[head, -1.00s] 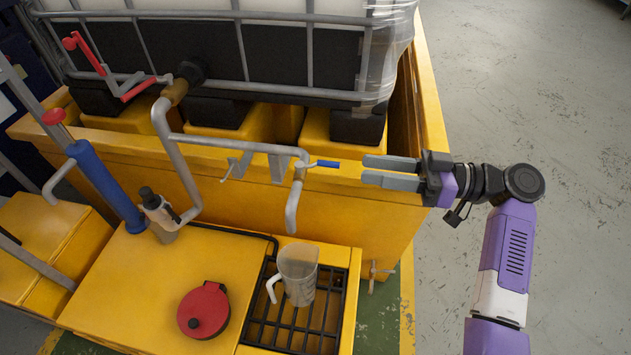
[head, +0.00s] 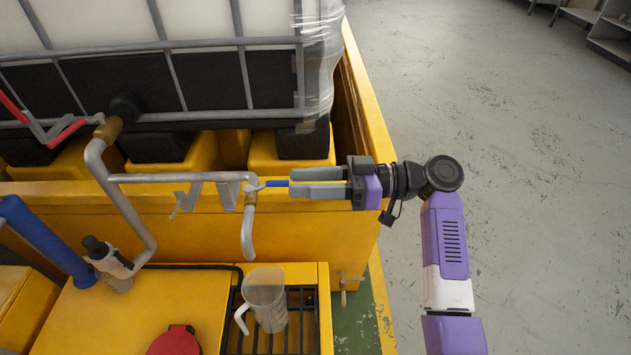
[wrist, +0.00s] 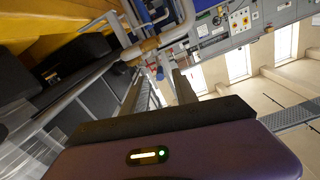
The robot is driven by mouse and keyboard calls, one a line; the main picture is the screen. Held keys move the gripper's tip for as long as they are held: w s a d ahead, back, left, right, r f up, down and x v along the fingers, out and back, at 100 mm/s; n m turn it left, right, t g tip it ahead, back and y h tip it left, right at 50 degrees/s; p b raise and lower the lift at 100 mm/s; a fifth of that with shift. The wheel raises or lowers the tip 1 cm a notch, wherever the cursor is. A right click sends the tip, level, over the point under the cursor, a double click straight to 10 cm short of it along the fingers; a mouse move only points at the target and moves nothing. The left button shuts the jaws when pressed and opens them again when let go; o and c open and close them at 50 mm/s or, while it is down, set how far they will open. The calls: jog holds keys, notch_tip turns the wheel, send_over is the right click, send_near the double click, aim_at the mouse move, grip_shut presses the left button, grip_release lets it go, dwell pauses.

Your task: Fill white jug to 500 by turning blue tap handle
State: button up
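The blue tap handle (head: 277,183) sticks out to the right from the tap at the end of the grey pipe (head: 180,177). My gripper (head: 291,182) is open, with its two fingers apart and pointing left. Its fingertips are at the handle's right end; I cannot tell whether they touch it. The tap's spout (head: 248,232) hangs down below. The clear-whitish jug (head: 266,301) stands upright on the black grate (head: 310,322) under and slightly right of the spout. Its handle faces left. Its level marks are too small to read.
A caged tank (head: 200,80) stands behind on a yellow containment bin (head: 320,230). A red lid (head: 175,341) lies on the yellow top left of the grate. A blue cylinder (head: 45,238) and a red-handled lever (head: 66,132) are at left. Grey floor at right is clear.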

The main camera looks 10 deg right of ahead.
aim_at(284, 183)
jog(key=shift+w+a+b, duration=0.2)
jog(key=shift+a, duration=0.8)
jog(key=shift+w+a+b, duration=0.15)
jog(key=shift+a+b, duration=0.05)
jog(key=shift+a, duration=0.8)
jog(key=shift+c, duration=0.2)
grip_shut()
dwell(1.0)
